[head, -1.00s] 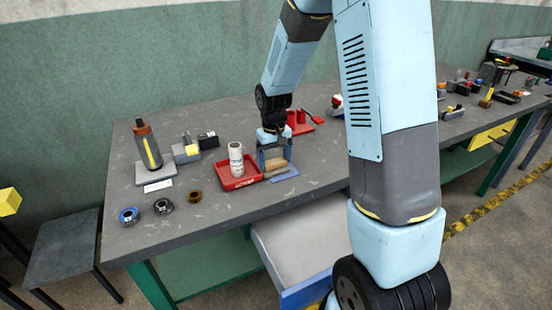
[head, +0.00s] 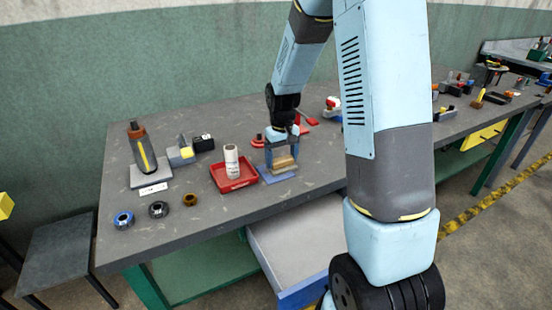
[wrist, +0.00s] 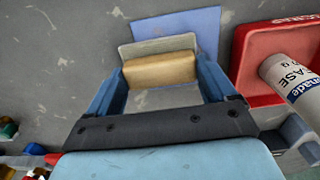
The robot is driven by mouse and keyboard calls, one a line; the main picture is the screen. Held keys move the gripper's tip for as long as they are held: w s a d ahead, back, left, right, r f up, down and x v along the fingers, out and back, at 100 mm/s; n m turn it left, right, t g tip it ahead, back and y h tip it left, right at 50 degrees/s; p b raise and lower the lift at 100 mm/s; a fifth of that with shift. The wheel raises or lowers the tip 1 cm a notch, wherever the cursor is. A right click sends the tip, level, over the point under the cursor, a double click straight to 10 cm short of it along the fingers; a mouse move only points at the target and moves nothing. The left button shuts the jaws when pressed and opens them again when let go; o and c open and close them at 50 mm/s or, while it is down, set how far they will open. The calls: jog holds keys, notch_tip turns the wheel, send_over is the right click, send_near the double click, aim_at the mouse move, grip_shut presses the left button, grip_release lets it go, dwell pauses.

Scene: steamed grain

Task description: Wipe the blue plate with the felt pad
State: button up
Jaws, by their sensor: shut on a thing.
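My gripper (head: 282,158) is shut on the felt pad, a tan block (head: 286,163) with a pale grey layer under it. In the wrist view the block (wrist: 160,70) sits between both fingers, with the grey layer (wrist: 150,46) showing past its far edge. The blue plate (head: 272,178) lies flat on the table under the pad and shows to its left in the head view. In the wrist view the plate (wrist: 200,22) shows beyond the pad; the pad covers part of it. I cannot tell whether pad and plate touch.
A red tray (head: 222,188) holding a white cylinder (head: 231,160) stands just left of the plate. Red objects (head: 303,124) stand behind the gripper. A bottle (head: 142,148) and several rings (head: 158,209) are farther left. An open drawer (head: 300,245) juts out below the front edge.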

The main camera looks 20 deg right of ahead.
jog(key=shift+w+d, duration=0.15)
jog(key=shift+d, duration=0.45)
jog(key=shift+d+f, duration=0.1)
jog(key=shift+f, duration=0.05)
